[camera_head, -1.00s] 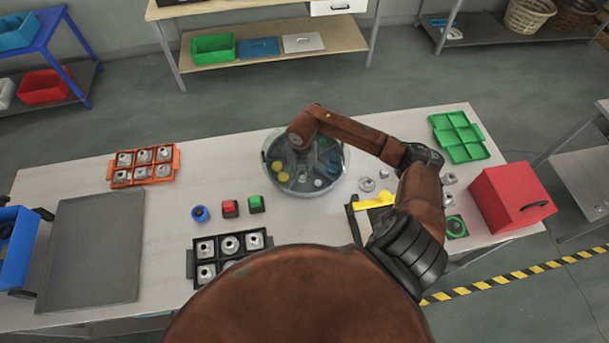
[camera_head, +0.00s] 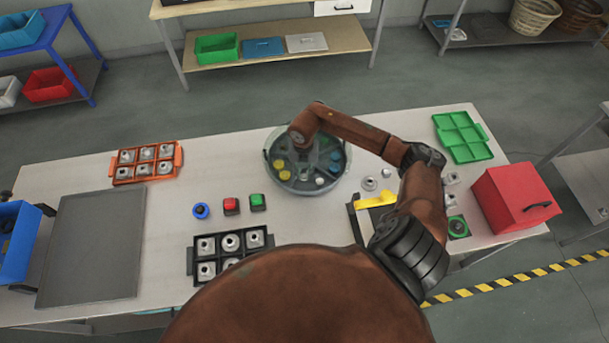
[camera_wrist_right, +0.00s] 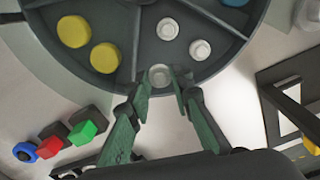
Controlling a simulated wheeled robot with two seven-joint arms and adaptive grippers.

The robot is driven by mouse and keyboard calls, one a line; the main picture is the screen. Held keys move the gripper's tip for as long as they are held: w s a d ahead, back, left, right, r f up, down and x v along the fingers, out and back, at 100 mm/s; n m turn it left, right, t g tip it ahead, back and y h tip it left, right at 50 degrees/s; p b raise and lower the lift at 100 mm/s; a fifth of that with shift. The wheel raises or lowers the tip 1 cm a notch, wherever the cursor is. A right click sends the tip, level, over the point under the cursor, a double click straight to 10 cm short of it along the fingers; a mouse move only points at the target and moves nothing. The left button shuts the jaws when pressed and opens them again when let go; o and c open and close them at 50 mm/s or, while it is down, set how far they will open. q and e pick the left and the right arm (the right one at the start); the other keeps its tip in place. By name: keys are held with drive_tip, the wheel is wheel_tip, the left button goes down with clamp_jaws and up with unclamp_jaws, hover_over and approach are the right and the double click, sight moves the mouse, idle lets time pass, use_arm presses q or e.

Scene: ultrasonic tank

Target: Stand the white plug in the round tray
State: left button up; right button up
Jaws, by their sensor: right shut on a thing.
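The round tray (camera_head: 275,184) is a grey, divided dish at the middle back of the table. My right arm reaches over it, and its wrist hides part of the tray. In the right wrist view my right gripper (camera_wrist_right: 161,78) is shut on a white plug (camera_wrist_right: 159,74), held between the fingertips just inside the tray's near rim (camera_wrist_right: 215,72). I cannot tell whether the plug touches the tray floor. Two other white plugs (camera_wrist_right: 168,28) (camera_wrist_right: 200,49) stand in the same compartment. My left gripper is not in view.
Yellow plugs (camera_wrist_right: 105,57) sit in the neighbouring compartment, across a divider. Blue, red and green buttons (camera_head: 231,205) stand in front of the tray. A black rack (camera_head: 190,262), an orange rack (camera_head: 116,183), a yellow-topped fixture (camera_head: 376,201) and a red box (camera_head: 512,200) stand around.

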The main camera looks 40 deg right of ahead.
sight(305, 178)
drive_tip(key=shift+s, duration=0.1)
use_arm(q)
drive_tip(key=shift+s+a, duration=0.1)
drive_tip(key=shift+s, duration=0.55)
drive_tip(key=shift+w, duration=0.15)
use_arm(e)
drive_tip(key=shift+s, duration=0.25)
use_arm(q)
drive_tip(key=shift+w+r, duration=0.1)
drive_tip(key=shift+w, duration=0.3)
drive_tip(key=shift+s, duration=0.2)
use_arm(e)
drive_tip(key=shift+f, duration=0.1)
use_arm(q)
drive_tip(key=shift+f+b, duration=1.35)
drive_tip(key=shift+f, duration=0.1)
use_arm(e)
drive_tip(key=shift+f, duration=1.7)
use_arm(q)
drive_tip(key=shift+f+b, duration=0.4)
use_arm(e)
drive_tip(key=shift+f, duration=0.2)
idle(2.4)
